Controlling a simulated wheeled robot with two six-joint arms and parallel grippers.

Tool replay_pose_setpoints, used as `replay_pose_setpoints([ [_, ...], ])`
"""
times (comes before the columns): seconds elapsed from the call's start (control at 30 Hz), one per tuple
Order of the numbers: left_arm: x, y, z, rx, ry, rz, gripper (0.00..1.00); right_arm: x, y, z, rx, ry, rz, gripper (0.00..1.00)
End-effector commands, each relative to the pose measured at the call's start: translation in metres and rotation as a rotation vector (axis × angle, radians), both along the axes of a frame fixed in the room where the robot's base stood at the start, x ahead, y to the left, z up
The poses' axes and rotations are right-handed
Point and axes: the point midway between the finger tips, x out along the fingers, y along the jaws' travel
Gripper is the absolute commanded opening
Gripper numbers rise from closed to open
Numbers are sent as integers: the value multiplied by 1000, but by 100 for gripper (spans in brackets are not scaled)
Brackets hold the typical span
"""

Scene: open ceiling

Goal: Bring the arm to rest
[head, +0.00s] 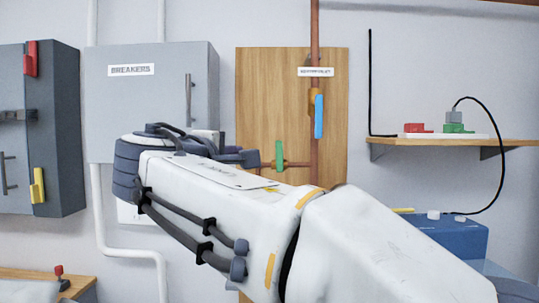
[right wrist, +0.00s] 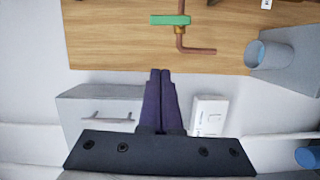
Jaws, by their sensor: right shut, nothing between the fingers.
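My right arm (head: 230,195), white with dark cables, comes in from the lower right of the head view and reaches across the middle. Its gripper (head: 250,158) is partly hidden behind the wrist, in front of the wooden board. In the right wrist view the two dark fingers of the gripper (right wrist: 160,74) lie together, shut and empty. Their tips overlap the edge of the wooden board (right wrist: 110,40) in the picture; I cannot tell whether they touch it. My left gripper is not in view.
A copper pipe (head: 315,130) with a blue handle (head: 319,116) and a green handle (head: 279,154) runs on the board. The breakers cabinet (head: 150,90) is left, a shelf (head: 450,145) right, and a blue box (head: 450,235) lower right.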

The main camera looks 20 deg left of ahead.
Motion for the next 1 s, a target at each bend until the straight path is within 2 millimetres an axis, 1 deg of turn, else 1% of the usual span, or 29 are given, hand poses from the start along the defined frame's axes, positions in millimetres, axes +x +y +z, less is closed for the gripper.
replay_pose_setpoints([
  [0.17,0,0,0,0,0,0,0,0,0,-1,0,3,0,0],
  [0.23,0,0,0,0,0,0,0,2,-4,-8,-1,27,-1,0],
  [0.27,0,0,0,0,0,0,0,4,-7,-15,-1,50,0,0],
  [0.37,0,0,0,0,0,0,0,9,-25,-54,4,177,-4,0],
  [0.4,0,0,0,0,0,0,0,9,-37,-77,11,252,-11,0],
  [0.47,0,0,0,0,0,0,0,6,-58,-115,33,376,-24,0],
  [0.5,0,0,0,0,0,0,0,0,-73,-142,51,463,-39,0],
  [0.53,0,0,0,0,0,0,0,-6,-84,-161,68,527,-51,0],
  [0.57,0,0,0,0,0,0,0,-12,-96,-180,86,590,-66,0],
  [0.6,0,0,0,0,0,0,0,-23,-111,-204,114,672,-87,0],
  [0.67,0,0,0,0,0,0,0,-43,-135,-240,162,793,-129,0],
  [0.7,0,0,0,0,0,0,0,-58,-150,-262,200,869,-158,0],
  [0.77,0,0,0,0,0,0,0,-83,-172,-292,260,981,-210,0],
  [0.8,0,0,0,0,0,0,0,-101,-185,-311,304,1049,-247,0],
  [0.87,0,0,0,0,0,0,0,-126,-201,-335,369,1139,-301,0],
  [0.9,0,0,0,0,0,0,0,-143,-211,-349,410,1191,-338,0],
  [0.97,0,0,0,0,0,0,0,-166,-224,-367,472,1262,-393,0],
  [1.0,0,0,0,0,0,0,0,-181,-232,-377,514,1303,-429,0],
])
